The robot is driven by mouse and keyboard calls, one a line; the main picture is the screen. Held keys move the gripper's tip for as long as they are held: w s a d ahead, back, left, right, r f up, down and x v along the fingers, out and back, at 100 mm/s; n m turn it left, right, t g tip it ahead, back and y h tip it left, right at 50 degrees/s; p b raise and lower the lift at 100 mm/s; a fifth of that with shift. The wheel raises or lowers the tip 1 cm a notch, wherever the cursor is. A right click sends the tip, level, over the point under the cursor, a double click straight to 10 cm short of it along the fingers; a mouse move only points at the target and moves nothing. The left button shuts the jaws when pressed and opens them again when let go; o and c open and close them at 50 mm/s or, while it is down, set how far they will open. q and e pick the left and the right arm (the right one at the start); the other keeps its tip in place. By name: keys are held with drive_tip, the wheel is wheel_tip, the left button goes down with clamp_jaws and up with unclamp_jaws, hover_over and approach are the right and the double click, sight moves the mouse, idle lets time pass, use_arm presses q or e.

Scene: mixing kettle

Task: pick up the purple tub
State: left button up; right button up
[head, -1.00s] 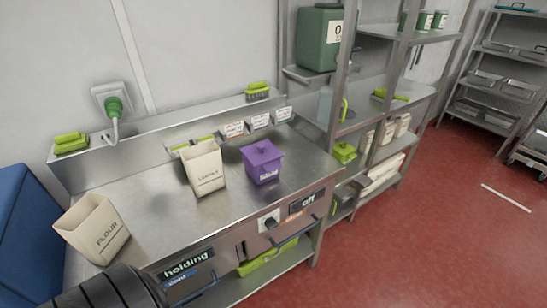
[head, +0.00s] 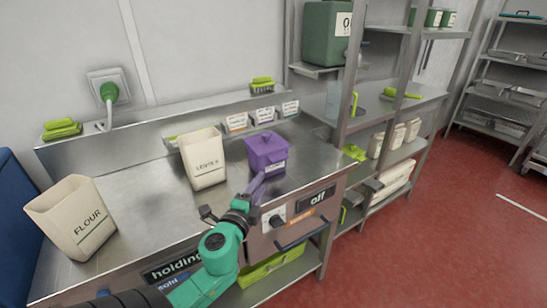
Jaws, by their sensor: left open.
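The purple tub (head: 267,152) stands upright on the steel counter, with its purple lid and knob on top and a white label low on its front. My left gripper (head: 232,196) is open and empty at the counter's front edge. It is in front of the tub and a little to its left, its fingers spread apart. One finger reaches up towards the tub's lower front; I cannot tell whether it touches. My right gripper is not in view.
A cream lentils container (head: 203,158) stands just left of the tub, and a flour container (head: 73,218) farther left. Small labelled holders (head: 263,115) line the ledge behind. A steel shelf rack (head: 347,95) rises on the right. The counter between the two cream containers is clear.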

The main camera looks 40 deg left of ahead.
sight(273, 162)
use_arm(q)
drive_tip(key=shift+w+a+r+p, duration=0.2)
drive_tip(key=shift+w+r+p, duration=0.1)
drive_tip(key=shift+w+r, duration=0.25)
drive_tip(key=shift+w+a+r+p, duration=0.15)
drive_tip(key=shift+w+r+p, duration=0.2)
drive_tip(key=shift+w, duration=0.3)
drive_tip(key=x, duration=0.2)
drive_tip(key=shift+w+a, duration=0.2)
drive_tip(key=shift+a, duration=0.05)
drive_tip(key=x, duration=0.3)
drive_tip(key=p+x, duration=0.1)
drive_tip(key=x, duration=0.1)
drive_tip(key=shift+w+d+f, duration=0.1)
drive_tip(key=shift+w, duration=0.35)
drive_tip(key=shift+w+f, duration=0.15)
drive_tip(key=shift+w, duration=0.1)
clamp_jaws()
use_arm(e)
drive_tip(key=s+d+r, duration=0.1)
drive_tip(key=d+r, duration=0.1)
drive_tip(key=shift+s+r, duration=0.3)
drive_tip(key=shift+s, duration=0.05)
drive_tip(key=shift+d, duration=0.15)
